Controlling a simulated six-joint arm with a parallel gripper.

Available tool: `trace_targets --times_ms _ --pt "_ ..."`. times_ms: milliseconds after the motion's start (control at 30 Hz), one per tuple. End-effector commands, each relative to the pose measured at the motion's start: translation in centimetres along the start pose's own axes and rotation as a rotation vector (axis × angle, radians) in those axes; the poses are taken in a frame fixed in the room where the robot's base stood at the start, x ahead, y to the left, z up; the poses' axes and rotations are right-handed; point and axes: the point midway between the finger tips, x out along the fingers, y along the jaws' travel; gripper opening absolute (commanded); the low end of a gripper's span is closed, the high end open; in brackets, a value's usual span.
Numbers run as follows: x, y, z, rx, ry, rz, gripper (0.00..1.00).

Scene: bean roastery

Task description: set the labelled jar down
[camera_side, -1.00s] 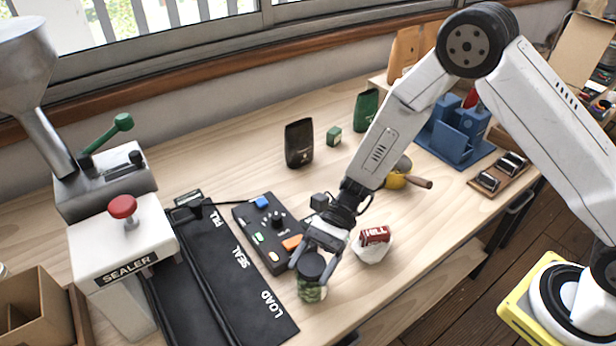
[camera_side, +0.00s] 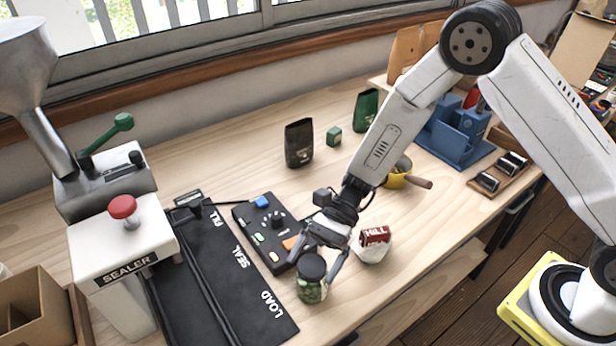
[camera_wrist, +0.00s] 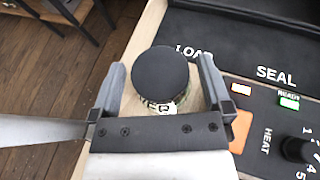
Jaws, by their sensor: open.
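The labelled jar (camera_side: 311,284) has a black lid and greenish contents, and stands upright on the wooden table near its front edge, beside the LOAD end of the black mat. In the wrist view its round black lid (camera_wrist: 160,75) fills the middle, with part of a pale label showing below it. My gripper (camera_side: 314,268) is open around the jar; in the wrist view its fingers (camera_wrist: 162,85) are on either side of the lid, with a gap visible on each side. The jar's base is partly hidden in the wrist view.
A black control box (camera_side: 262,232) with coloured buttons sits just behind my gripper. A white bag with a red label (camera_side: 372,244) stands close on the right. The black mat (camera_side: 232,290) and sealer (camera_side: 122,255) lie left. The table's front edge is near.

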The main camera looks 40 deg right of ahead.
Motion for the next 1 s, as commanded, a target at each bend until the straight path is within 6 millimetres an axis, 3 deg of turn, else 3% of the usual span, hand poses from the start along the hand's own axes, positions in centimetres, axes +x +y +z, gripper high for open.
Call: trace_targets --times_ms 600,1000 --pt "-9.3 -0.1 0.0 -0.002 0.001 -0.003 1.00" --pt "-11.2 0.0 0.0 0.000 0.001 -0.001 1.00"
